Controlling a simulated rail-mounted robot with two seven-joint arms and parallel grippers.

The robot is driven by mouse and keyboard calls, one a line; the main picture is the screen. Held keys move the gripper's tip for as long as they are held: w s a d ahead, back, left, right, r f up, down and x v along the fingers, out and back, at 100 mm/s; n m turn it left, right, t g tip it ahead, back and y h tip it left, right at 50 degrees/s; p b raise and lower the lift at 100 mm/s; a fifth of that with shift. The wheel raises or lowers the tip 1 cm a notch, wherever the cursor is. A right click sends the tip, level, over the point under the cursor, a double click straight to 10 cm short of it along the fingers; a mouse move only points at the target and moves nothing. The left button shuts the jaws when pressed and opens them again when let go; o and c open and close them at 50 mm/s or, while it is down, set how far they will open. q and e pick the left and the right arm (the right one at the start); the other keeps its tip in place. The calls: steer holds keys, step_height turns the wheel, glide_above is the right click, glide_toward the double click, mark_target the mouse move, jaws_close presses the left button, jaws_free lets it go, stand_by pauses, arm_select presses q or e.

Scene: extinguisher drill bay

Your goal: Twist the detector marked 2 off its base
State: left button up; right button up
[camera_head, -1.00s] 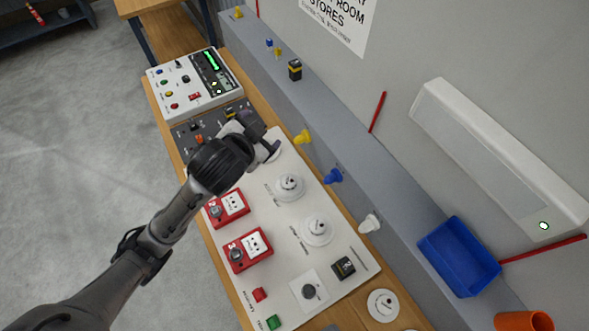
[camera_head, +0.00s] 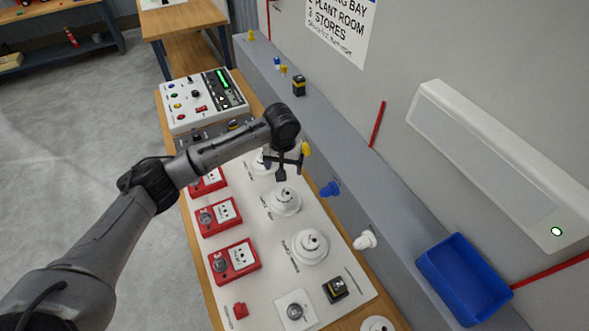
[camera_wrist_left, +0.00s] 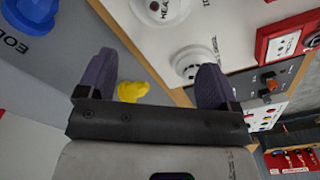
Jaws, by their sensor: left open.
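Three white round detectors stand in a row on the white board (camera_head: 345,268): a far one (camera_head: 260,163), a middle one (camera_head: 285,200) and a near one (camera_head: 310,246). I cannot read which is marked 2. My left gripper (camera_head: 283,163) is open and empty. In the head view it overlaps the far detector and lies just beyond the middle one. In the left wrist view its two fingers (camera_wrist_left: 155,82) are wide apart. One detector (camera_wrist_left: 192,62) shows there beside the right-hand finger, partly hidden, and another (camera_wrist_left: 160,8) is cut off at the top edge. My right gripper is not in view.
Red call points (camera_head: 219,216) line the board's left side. A blue bin (camera_head: 464,280) is at right. A control panel (camera_head: 203,100) stands at the far end.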

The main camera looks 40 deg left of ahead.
mark_target(284, 191)
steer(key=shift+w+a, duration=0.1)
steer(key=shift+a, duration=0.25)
arm_select(q)
steer(key=f+n, duration=0.1)
steer(key=f, duration=0.3)
steer(key=f+n+b, duration=0.1)
steer(key=f, duration=0.4)
steer(key=f+n, duration=0.1)
steer(key=f, duration=0.3)
steer(key=shift+s+f+n, duration=0.25)
steer(key=shift+f+n, duration=0.05)
steer(key=shift+f, duration=0.05)
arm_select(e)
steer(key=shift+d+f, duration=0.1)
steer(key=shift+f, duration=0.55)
arm_select(q)
steer(key=c, duration=1)
steer(key=shift+r+p, duration=0.1)
steer(key=shift+p, duration=0.3)
steer(key=shift+c, duration=0.2)
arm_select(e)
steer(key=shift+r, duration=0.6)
arm_select(q)
steer(key=shift+a+n+p, duration=0.1)
steer(key=shift+n+p, duration=0.6)
steer(key=shift+p, duration=0.15)
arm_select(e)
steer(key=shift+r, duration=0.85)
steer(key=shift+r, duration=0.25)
